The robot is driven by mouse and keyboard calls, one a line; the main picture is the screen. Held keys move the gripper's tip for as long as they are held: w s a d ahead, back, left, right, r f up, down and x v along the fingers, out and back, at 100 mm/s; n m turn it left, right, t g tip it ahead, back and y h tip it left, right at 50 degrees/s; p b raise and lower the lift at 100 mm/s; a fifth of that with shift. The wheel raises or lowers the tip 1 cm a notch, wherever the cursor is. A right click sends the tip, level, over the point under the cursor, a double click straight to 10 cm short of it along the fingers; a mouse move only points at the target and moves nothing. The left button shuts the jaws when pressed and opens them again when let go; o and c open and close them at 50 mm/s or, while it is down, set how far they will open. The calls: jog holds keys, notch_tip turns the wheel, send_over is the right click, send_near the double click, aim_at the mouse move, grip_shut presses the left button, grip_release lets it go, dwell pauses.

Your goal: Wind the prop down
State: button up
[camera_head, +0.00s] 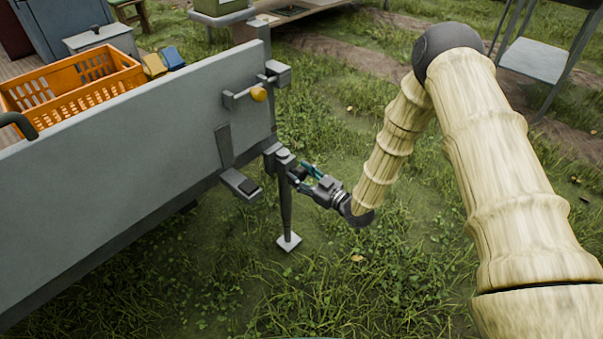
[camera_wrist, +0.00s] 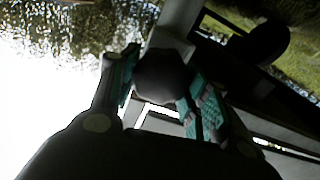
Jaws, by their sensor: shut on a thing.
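The prop (camera_head: 287,210) is a dark upright leg under the trailer's near right corner, with a pale square foot plate (camera_head: 289,243) at its lower end. The plate is at grass level; I cannot tell whether it touches the ground. My gripper (camera_head: 303,174) reaches in from the right at the prop's upper end, its teal fingers on either side of the handle there. In the wrist view my gripper (camera_wrist: 157,82) is shut on a dark rounded knob (camera_wrist: 161,77), the prop's handle. The head view mostly hides this knob behind the fingers.
The grey trailer side (camera_head: 130,140) fills the left, with an orange crate (camera_head: 95,98) in the bed. A latch with an orange knob (camera_head: 259,95) and a step-like bracket (camera_head: 240,184) stick out near the prop. Open grass lies below and right.

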jog(key=n+p, duration=0.1)
jog(key=n, duration=0.3)
jog(key=shift+s+n, duration=0.1)
jog(key=shift+n, duration=0.2)
jog(key=n, duration=0.3)
jog(key=shift+f+n, duration=0.1)
jog(key=shift+n, duration=0.3)
jog(key=n, duration=0.3)
jog(key=shift+a+f+n+p, duration=0.1)
jog(key=shift+n+p, duration=0.2)
jog(key=shift+n, duration=2.2)
jog(key=o, duration=1)
jog(key=shift+s+f, duration=0.1)
jog(key=shift+s, duration=0.05)
jog(key=v, duration=1.2)
